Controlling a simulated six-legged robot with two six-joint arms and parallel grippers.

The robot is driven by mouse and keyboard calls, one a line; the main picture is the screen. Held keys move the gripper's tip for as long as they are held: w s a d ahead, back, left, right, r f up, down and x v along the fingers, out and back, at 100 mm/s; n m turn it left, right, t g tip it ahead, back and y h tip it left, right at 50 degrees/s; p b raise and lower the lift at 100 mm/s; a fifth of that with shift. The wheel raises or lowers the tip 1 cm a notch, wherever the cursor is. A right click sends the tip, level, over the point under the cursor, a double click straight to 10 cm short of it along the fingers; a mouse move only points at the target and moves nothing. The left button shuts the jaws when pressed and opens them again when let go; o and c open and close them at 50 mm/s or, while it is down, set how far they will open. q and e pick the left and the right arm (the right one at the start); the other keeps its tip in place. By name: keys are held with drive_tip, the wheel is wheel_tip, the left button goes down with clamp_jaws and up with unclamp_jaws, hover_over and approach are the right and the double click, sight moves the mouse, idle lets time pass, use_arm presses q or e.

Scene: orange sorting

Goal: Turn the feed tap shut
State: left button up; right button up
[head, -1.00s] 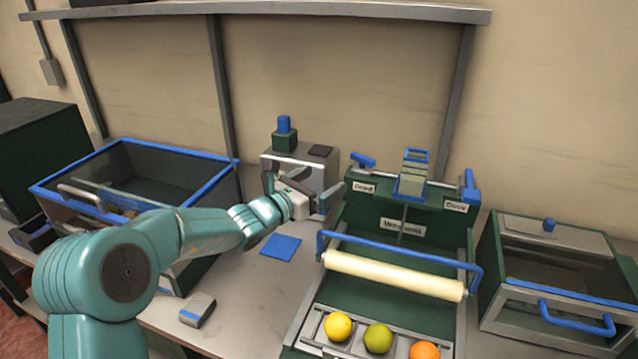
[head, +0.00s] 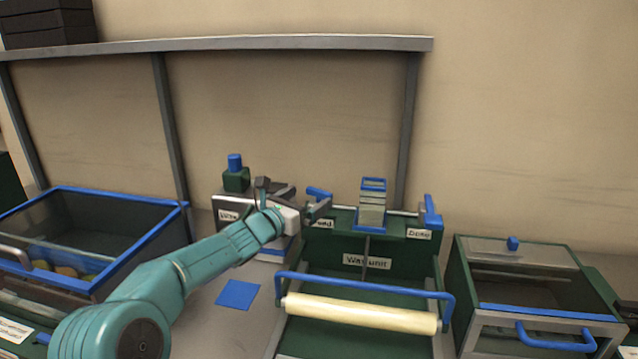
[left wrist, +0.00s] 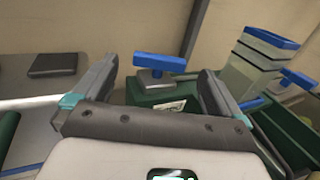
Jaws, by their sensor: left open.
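The feed tap has a blue bar handle (head: 319,193) on the left end of the green wax unit (head: 385,262), above a partly covered label. In the left wrist view, the tap's blue handle (left wrist: 160,63) lies crosswise on a short post, framed between my two fingers. My left gripper (head: 294,198) is open and empty, just left of the tap and in front of part of the unit's label. In the left wrist view, the left gripper (left wrist: 158,78) points toward the tap, which appears beyond the fingertips. Contact is not visible. My right gripper is not in view.
A second blue tap (head: 431,211) stands on the unit's right end, with a pale stack (head: 372,205) between the taps. A grey box (head: 232,205) with a blue-topped green part is behind my gripper. A blue-rimmed bin (head: 150,237) stands left, a lidded box (head: 545,250) right.

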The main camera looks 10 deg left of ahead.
sight(317, 192)
use_arm(q)
drive_tip(key=p+x, duration=0.1)
drive_tip(key=x, duration=0.1)
drive_tip(key=p+x, duration=0.2)
drive_tip(key=x, duration=0.1)
drive_tip(key=shift+r, duration=0.2)
drive_tip(key=shift+w+d+p, duration=0.2)
drive_tip(key=shift+w+p, duration=0.1)
drive_tip(key=shift+p, duration=0.15)
drive_tip(key=shift+f, duration=0.15)
drive_tip(key=shift+w, duration=0.1)
